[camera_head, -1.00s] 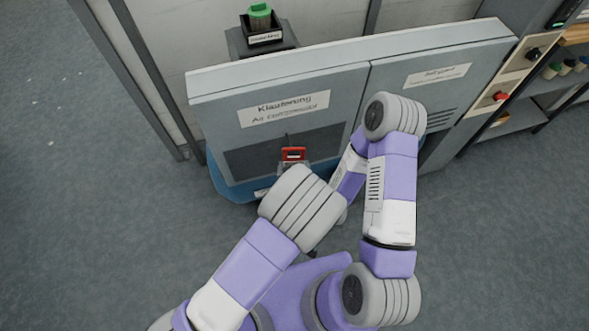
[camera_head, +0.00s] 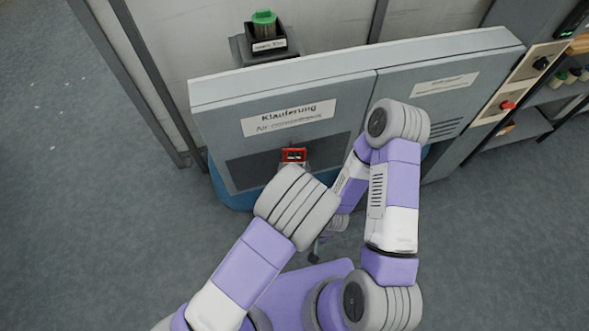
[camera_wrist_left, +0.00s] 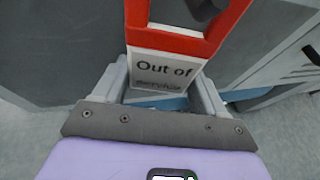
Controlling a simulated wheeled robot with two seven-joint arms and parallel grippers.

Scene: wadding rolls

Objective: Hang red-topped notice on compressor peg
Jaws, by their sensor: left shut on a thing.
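The red-topped notice (camera_wrist_left: 165,66) has a red frame with an opening at its top and a white panel reading "Out of service". My left gripper (camera_wrist_left: 160,92) is shut on it, one finger on each side of the panel. In the head view the notice's red top (camera_head: 294,155) shows in front of the compressor's dark lower panel (camera_head: 250,170); my left arm covers the rest. A dark rounded shape (camera_wrist_left: 203,9) shows through the frame's opening; I cannot tell whether it is the peg. My right gripper (camera_head: 318,247) is mostly hidden behind my arms.
The grey compressor cabinet (camera_head: 215,120) has a "Klauferung" label (camera_head: 290,117). Behind it is a black holder (camera_head: 266,45) with a green-topped item (camera_head: 264,18). A control panel with a red button (camera_head: 507,105) and a shelf stand at right. The floor at left is clear.

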